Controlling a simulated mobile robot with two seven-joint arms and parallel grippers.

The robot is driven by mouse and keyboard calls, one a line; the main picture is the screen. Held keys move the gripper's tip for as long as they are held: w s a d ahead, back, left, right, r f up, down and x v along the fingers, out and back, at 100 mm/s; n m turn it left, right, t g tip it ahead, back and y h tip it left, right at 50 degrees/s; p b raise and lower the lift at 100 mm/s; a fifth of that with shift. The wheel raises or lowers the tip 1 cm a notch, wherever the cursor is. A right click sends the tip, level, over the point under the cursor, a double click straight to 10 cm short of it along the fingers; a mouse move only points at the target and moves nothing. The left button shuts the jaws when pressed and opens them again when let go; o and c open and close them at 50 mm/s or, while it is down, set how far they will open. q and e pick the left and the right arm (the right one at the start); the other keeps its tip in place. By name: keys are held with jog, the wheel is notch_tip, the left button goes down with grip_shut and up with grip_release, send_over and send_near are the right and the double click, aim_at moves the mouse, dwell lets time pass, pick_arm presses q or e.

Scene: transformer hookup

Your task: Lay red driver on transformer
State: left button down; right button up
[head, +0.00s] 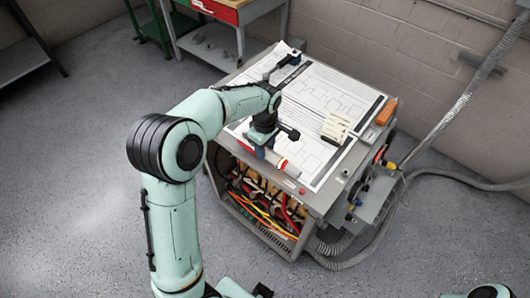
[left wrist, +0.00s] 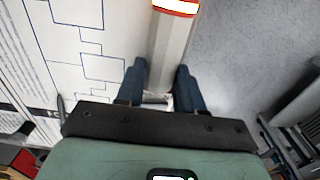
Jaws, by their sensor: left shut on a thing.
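The transformer (head: 322,198) is a grey cabinet with an open front full of coloured cables. Printed diagram sheets (head: 335,92) cover most of its top. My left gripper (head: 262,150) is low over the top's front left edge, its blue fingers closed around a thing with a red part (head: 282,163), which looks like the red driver. The driver's full shape is hidden. My right gripper is not in view.
A cream slotted block (head: 336,128) and an orange piece (head: 386,112) are on the right of the top. A dark tool (head: 287,63) lies at the back. A workbench with a red drawer (head: 225,10) stands behind. Grey conduits (head: 440,135) run at the right.

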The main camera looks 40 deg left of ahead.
pick_arm(q)
notch_tip(320, 180, down, 3)
jog(key=shift+r, duration=0.1)
jog(key=c, duration=0.7)
grip_release()
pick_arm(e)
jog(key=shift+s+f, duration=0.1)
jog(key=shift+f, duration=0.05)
pick_arm(q)
notch_tip(320, 180, up, 12)
jog(key=shift+r+p, duration=0.1)
jog(key=shift+p, duration=0.5)
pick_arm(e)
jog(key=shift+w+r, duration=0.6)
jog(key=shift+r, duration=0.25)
